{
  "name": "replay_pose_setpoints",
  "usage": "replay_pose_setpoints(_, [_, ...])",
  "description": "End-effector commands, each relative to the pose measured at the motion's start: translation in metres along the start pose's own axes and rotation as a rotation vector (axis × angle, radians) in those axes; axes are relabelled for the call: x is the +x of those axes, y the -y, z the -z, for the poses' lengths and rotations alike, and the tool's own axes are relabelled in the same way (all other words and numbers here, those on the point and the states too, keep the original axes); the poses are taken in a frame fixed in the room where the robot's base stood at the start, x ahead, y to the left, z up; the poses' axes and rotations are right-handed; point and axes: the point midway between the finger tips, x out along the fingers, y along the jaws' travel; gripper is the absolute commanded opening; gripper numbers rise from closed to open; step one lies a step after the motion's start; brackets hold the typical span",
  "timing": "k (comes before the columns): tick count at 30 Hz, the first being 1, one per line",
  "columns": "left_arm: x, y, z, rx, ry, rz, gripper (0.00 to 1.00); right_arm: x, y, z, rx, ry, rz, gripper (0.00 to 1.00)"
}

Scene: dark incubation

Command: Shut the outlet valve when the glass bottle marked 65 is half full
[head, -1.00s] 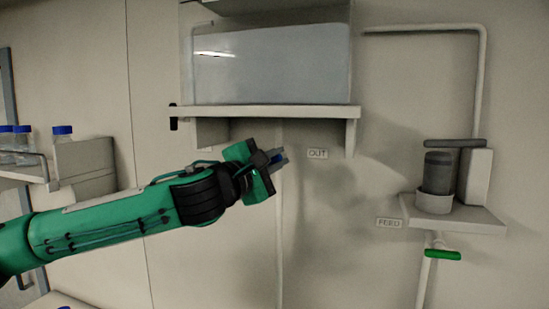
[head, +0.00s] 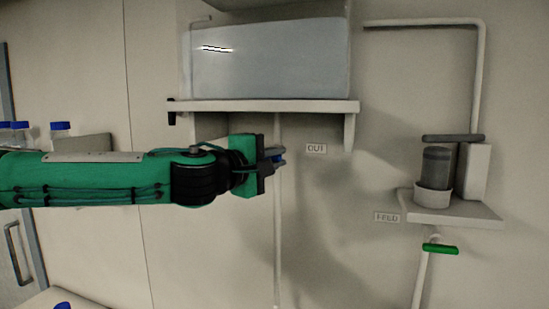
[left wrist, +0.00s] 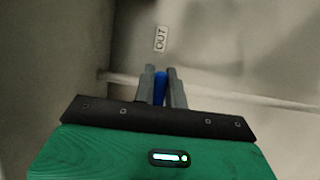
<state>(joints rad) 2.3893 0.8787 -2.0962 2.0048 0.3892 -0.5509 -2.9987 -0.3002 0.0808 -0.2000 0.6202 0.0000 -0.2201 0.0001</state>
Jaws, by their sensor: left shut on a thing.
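My left gripper (head: 274,154) is at the pale vertical outlet pipe (head: 278,230), just left of the OUT label (head: 316,148). It is shut on a small blue valve handle (head: 280,158). In the left wrist view the blue handle (left wrist: 160,88) sits between the two grey fingers, with the OUT label (left wrist: 161,38) beyond. The gripper hides much of the valve. Blue-capped glass bottles (head: 60,135) stand at the left; their marks are not readable. Another blue cap (head: 62,306) shows at the bottom edge, its bottle cut off. My right gripper is out of view.
A translucent tank (head: 270,62) stands on a wall shelf (head: 260,106) above the gripper. At the right, a grey cylinder in a cup (head: 434,175) sits on a small shelf (head: 455,212). A green handle (head: 440,249) is below it, near the FEED label (head: 387,217).

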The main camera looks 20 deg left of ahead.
Motion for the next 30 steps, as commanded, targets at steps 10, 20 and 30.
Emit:
replay_pose_setpoints(10, [0.0001,0.0019,-0.0014,0.025,0.003,0.012,0.0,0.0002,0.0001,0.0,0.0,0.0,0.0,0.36])
replay_pose_setpoints(20, [0.0002,0.0024,-0.0016,0.025,0.004,0.013,0.19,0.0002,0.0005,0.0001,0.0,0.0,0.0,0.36])
replay_pose_setpoints(30, [0.0,0.0013,-0.0008,0.024,0.002,0.011,0.35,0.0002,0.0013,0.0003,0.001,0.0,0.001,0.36])
